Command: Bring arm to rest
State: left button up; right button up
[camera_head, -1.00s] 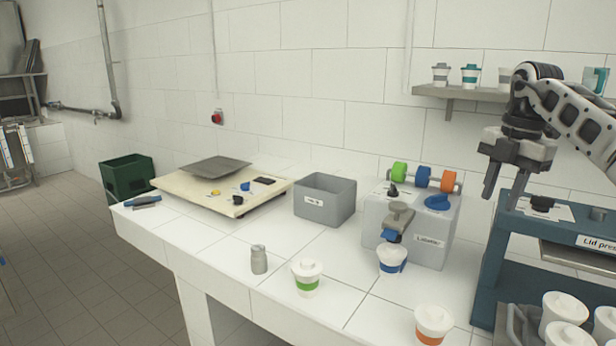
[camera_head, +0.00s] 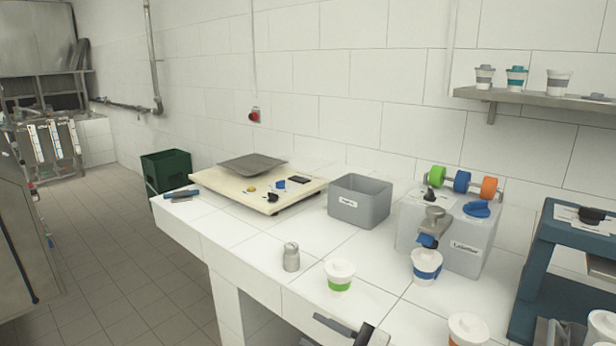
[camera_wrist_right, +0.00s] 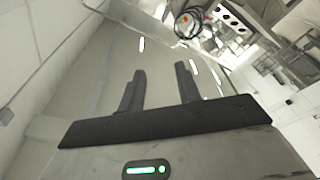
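My right gripper (camera_head: 342,325) shows only in part at the bottom edge of the head view, in front of the white cup with the green band (camera_head: 340,275). In the right wrist view its two dark fingers (camera_wrist_right: 160,72) stand apart with nothing between them. Most of the right arm is out of the head view. My left gripper is in neither view.
The white counter holds a grey bin (camera_head: 360,203), a labeller (camera_head: 455,232) with a blue-banded cup (camera_head: 426,267), a grey shaker (camera_head: 291,258) and a beige board (camera_head: 215,184). A blue lid press (camera_head: 535,270) stands right. Floor at left is clear.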

jog(key=s+d+f+m+h, duration=0.6)
jog(key=s+f+m+h, duration=0.1)
jog(key=s+f+m, duration=0.1)
jog(key=s+d+f+m+h, duration=0.7)
jog(key=s+f+m, duration=0.2)
jog(key=s+f, duration=0.2)
jog(key=shift+s+m, duration=0.3)
jog(key=shift+s, duration=0.9)
jog(key=shift+d+f, duration=0.1)
